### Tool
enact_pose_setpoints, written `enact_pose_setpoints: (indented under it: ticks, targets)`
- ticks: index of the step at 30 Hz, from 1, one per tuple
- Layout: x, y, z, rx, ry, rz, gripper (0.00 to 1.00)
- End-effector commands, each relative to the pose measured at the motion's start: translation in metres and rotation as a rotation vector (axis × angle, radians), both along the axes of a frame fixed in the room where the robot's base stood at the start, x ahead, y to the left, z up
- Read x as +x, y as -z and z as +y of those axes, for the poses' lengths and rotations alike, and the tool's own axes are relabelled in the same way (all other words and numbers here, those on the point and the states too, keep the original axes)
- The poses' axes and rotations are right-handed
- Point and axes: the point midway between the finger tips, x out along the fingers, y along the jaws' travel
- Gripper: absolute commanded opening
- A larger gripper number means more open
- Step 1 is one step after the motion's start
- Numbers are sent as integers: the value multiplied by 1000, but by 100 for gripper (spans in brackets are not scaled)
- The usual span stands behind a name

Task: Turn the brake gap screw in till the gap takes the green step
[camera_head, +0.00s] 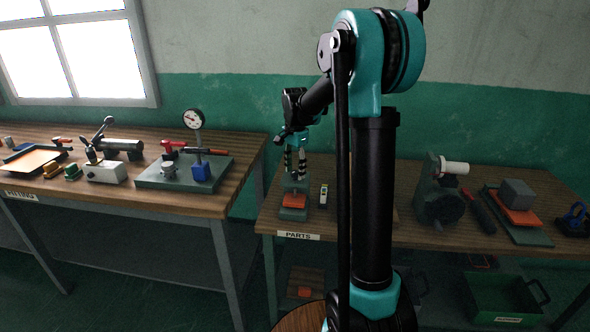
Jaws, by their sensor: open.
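My gripper (295,168) points down over the left front of the right-hand bench, its two striped fingers apart. Just below the fingertips stands a small grey-green fixture (293,214) with an orange block (294,200) on it; it looks like the brake unit. The screw itself is too small, or hidden by the fingers, to make out. Whether the fingers touch the fixture cannot be told. A small upright gauge (323,196) with pale and coloured parts stands just right of the fixture, apart from it; it may be the step gauge. The gap cannot be seen.
My arm hides the middle of the right bench (266,216). A grey machine (437,195) and an orange-topped tray (517,216) with a grey block stand further right. The left bench holds a dial gauge stand (194,121) and tools. A floor gap separates the benches.

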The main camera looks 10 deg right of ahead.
Motion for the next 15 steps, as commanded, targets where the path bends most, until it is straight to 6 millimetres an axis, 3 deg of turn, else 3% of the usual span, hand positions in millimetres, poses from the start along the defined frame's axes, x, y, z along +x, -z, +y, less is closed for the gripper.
enact_pose_setpoints:
  ticks: [5,15]
  targets:
    - [0,-14,0,0,0,0,49]
    - [0,-81,0,0,0,0,49]
